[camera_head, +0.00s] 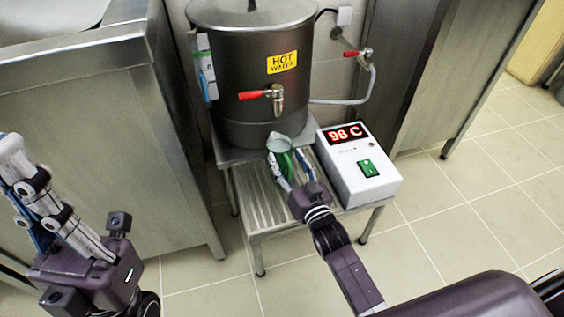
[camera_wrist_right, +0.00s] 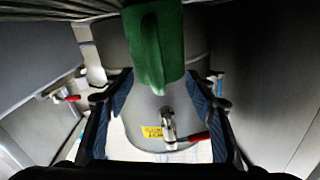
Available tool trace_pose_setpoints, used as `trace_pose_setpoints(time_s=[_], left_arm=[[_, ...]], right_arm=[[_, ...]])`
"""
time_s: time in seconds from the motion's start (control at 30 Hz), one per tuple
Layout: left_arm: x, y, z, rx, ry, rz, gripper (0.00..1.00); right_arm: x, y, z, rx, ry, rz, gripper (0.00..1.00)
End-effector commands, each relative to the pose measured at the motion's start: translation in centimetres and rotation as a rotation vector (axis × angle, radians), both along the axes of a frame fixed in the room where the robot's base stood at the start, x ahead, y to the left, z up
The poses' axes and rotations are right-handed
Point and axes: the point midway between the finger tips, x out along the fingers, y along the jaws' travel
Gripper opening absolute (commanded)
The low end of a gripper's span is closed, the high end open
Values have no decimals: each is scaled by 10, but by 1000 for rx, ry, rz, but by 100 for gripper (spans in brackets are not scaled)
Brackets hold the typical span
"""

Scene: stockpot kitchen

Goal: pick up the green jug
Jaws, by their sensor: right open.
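The green jug (camera_head: 281,146) stands on the ribbed metal stand in front of the large pot, partly hidden by my right gripper (camera_head: 290,166). In the right wrist view the jug (camera_wrist_right: 155,45) shows its green side and handle at the top centre. My right gripper (camera_wrist_right: 160,95) is open, its blue-padded fingers spread to the left and right of the jug's line. I cannot tell whether either finger touches it. My left gripper (camera_head: 22,180) is at the left edge, away from the jug; its fingertips are not clear.
The hot water pot (camera_head: 235,75) with a red-handled tap (camera_head: 276,97) stands behind the jug. A white control box (camera_head: 358,180) showing 98 C stands close on the right. Steel cabinets flank the stand (camera_head: 265,208), and its front left surface is bare.

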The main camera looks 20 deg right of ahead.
Motion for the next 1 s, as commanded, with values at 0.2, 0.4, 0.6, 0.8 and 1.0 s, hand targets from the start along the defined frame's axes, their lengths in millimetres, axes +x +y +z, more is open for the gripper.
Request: trace_pose_setpoints(time_s=[0.2,0.4,0.6,0.8,1.0], left_arm=[[0,0,0,0,1,0,0],[0,0,0,1,2,0,0],[0,0,0,0,2,-1,0],[0,0,0,1,2,0,0],[0,0,0,1,2,0,0]], right_arm=[[0,0,0,0,0,0,39],[0,0,0,0,0,0,17],[0,0,0,0,1,0,0],[0,0,0,0,1,-1,0],[0,0,3,1,-5,0,0]])
